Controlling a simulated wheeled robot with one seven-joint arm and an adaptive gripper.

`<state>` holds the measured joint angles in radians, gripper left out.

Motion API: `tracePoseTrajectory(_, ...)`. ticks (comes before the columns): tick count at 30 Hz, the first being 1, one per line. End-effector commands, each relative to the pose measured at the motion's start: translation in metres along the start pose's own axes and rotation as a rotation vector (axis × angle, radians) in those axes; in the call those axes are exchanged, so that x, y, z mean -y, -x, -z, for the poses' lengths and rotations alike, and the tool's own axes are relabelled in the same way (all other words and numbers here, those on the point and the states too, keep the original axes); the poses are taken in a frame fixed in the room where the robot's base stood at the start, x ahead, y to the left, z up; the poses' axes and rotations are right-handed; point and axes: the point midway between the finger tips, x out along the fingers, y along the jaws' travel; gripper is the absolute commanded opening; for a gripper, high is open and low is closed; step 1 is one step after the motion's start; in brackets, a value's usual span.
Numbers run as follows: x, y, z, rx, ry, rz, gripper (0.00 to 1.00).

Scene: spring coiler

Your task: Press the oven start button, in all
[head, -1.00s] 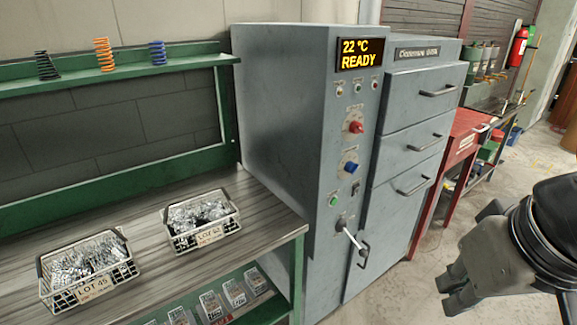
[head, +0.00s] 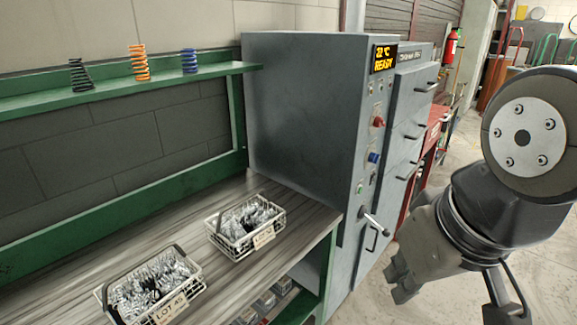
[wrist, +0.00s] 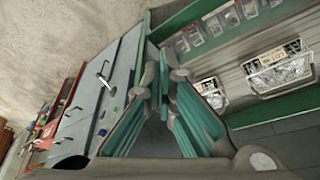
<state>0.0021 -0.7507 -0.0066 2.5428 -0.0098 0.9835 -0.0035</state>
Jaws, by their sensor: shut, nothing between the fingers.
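The grey oven (head: 300,110) stands behind the bench end, with a lit yellow display (head: 384,58) reading 22 °C READY. Its narrow front has a red knob (head: 378,122), a blue knob (head: 374,157) and, lower down, a green button (head: 360,187) above a lever (head: 376,223). Their labels are too small to read, so I cannot tell which control is marked start. My gripper (head: 398,284) is shut and empty, in front and to the right of the oven, apart from it. In the wrist view my gripper (wrist: 155,85) points toward the oven and bench.
A green-framed bench (head: 60,255) on the left carries two wire baskets of metal parts, the nearer (head: 150,285) and the farther (head: 243,228). The oven's lever sticks out toward my gripper. Drawers (head: 410,110) with handles stand beyond. The floor at right is open.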

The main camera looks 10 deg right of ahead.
Motion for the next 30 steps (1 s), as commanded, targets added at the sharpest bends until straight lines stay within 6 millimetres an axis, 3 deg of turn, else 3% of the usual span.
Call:
tracePoseTrajectory(5, -0.001, 0.000, 0.002, -0.002, 0.000, -0.002, 0.00)
tracePoseTrajectory(8, -0.005, -0.004, 0.015, -0.014, 0.003, -0.018, 0.00)
tracePoseTrajectory(10, -0.013, -0.009, 0.034, -0.035, 0.009, -0.041, 0.00)
tracePoseTrajectory(14, -0.035, -0.026, 0.088, -0.094, 0.034, -0.100, 0.00)
tracePoseTrajectory(20, -0.082, -0.068, 0.179, -0.203, 0.108, -0.191, 0.00)
tracePoseTrajectory(24, -0.117, -0.107, 0.234, -0.278, 0.169, -0.234, 0.00)
tracePoseTrajectory(30, -0.168, -0.174, 0.294, -0.388, 0.256, -0.270, 0.00)
